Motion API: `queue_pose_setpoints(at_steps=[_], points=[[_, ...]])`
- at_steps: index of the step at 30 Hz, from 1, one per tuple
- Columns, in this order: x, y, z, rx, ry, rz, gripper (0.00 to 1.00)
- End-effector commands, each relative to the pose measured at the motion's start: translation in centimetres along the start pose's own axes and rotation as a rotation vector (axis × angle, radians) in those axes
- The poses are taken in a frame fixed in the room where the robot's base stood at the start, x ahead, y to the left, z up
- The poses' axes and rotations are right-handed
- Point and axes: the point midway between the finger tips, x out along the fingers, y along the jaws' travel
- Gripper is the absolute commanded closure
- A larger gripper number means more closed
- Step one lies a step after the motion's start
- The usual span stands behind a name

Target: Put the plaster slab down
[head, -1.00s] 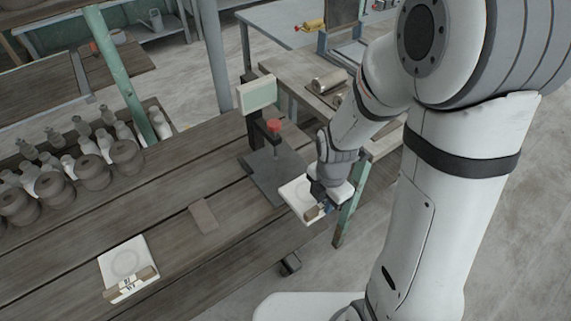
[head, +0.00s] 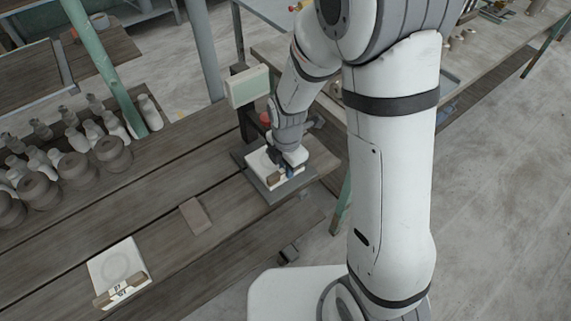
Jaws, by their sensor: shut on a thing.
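A white plaster slab (head: 261,161) with a brown block along its near edge is in my gripper (head: 283,167) in the head view. My gripper is shut on the slab's near right side, and its fingers are partly hidden by the arm. The slab is over the dark flat plate (head: 265,192) of a stand with a pale display (head: 248,87). I cannot tell whether the slab touches the plate. A second white slab (head: 117,262), with a faint ring and a brown block bearing labels, lies on the wooden table at the lower left.
A small brown block (head: 195,216) lies on the table (head: 150,215) between the second slab and the plate. Several bottles and round pots (head: 75,168) stand at the left. A green post (head: 105,70) rises behind them. Bare planks lie around the brown block.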

Motion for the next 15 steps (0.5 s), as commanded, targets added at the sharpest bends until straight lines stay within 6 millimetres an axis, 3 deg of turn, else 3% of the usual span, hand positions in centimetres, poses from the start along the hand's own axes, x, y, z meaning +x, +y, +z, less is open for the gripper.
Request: queue_pose_setpoints(at_steps=[8, 9, 15], points=[[0.16, 0.03, 0.08, 0.001, -0.001, 0.002, 1.00], [0.24, 0.00, 0.07, 0.001, 0.000, 0.001, 0.83], [0.12, -0.01, 0.06, 0.001, 0.000, 0.001, 0.67]])
